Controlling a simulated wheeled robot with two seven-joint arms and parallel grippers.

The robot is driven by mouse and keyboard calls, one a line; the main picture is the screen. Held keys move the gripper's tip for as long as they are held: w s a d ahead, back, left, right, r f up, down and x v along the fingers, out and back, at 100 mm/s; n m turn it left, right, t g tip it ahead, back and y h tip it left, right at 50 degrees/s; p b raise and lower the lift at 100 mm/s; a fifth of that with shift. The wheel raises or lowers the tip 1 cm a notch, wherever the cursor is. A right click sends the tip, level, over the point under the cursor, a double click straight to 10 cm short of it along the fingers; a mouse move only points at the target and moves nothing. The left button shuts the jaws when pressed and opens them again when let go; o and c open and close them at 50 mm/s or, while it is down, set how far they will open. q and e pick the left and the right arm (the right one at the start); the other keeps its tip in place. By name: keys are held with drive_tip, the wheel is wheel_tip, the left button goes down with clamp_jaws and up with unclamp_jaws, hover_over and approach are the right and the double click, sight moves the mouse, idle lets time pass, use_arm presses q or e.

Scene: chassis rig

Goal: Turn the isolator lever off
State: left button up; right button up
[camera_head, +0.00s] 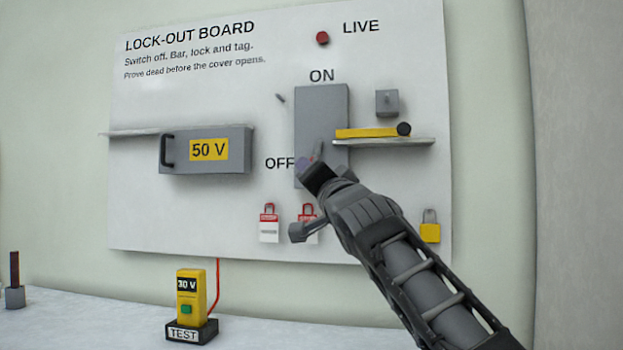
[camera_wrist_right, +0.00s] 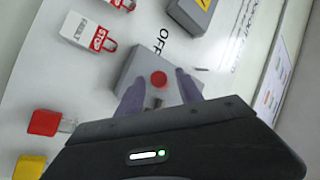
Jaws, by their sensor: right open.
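The isolator is a grey box (camera_head: 321,110) on the white board, with ON above it and OFF at its lower left. Its red-ended lever (camera_wrist_right: 158,78) shows in the right wrist view, level with the word OFF. My right gripper (camera_head: 309,163) is at the lower part of the box and hides most of the lever in the head view. In the wrist view its purple fingers (camera_wrist_right: 158,92) stand open on either side of the red end. Whether they touch it cannot be told. My left gripper is in neither view.
A red LIVE lamp (camera_head: 322,38) is above the box. A shelf (camera_head: 390,142) with a yellow bar (camera_head: 366,133) juts out at right, and a 50 V cover (camera_head: 207,149) is at left. Padlocks (camera_head: 269,223) hang below. A yellow tester (camera_head: 191,295) stands on the bench.

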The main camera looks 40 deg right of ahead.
drive_tip(key=b+v, duration=0.1)
drive_tip(key=v, duration=0.4)
drive_tip(key=shift+s+a+f, duration=0.1)
drive_tip(key=shift+s+f, duration=0.1)
drive_tip(key=shift+s, duration=0.05)
